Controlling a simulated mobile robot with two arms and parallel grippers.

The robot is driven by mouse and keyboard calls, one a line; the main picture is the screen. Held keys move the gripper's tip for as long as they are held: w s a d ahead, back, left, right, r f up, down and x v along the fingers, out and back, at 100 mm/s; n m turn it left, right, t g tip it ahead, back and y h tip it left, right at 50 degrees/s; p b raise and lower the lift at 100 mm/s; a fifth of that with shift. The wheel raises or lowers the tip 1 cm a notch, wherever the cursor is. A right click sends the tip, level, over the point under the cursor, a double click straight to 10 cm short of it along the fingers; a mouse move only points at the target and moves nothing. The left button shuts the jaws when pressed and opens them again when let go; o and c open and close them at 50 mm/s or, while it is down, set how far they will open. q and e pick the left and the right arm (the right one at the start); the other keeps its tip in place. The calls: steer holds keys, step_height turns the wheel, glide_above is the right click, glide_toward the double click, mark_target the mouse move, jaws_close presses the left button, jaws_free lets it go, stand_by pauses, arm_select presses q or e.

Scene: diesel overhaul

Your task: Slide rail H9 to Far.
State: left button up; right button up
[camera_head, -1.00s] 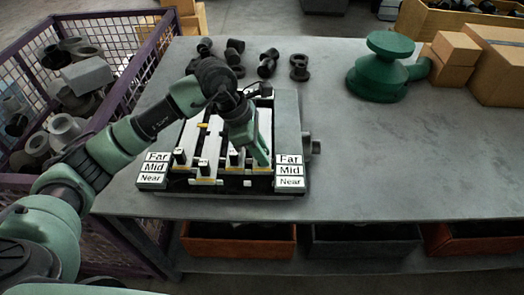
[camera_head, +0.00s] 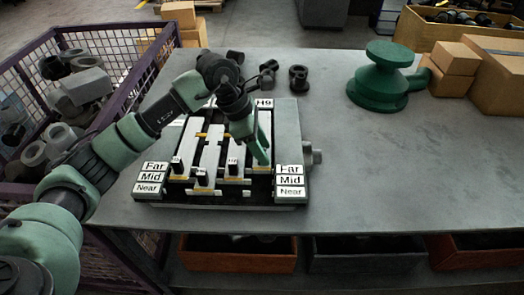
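A rail board (camera_head: 291,135) with several white rails and black knobs lies on the table. A label H9 (camera_head: 264,103) sits at the far end of its rightmost lane. Label stacks reading Far, Mid and Near stand on its left (camera_head: 154,178) and right (camera_head: 289,181). My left gripper (camera_head: 261,156) points down over the rightmost lane, with its fingertips slightly beyond the right Far label. The gripper covers part of that lane, so the H9 knob and its contact with the fingers cannot be made out. My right gripper is out of view.
Black metal parts (camera_head: 299,77) lie behind the board. A green pedestal-shaped part (camera_head: 380,80) and cardboard boxes (camera_head: 494,75) stand at the back right. A purple mesh cage (camera_head: 150,72) borders the table on the left. The table's right side (camera_head: 410,165) is clear.

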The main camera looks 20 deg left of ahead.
arm_select(q)
steer(key=shift+s+a+r, duration=0.1)
steer(key=shift+r, duration=0.1)
steer(key=b+v, duration=0.2)
steer(key=v, duration=0.5)
stand_by(0.5)
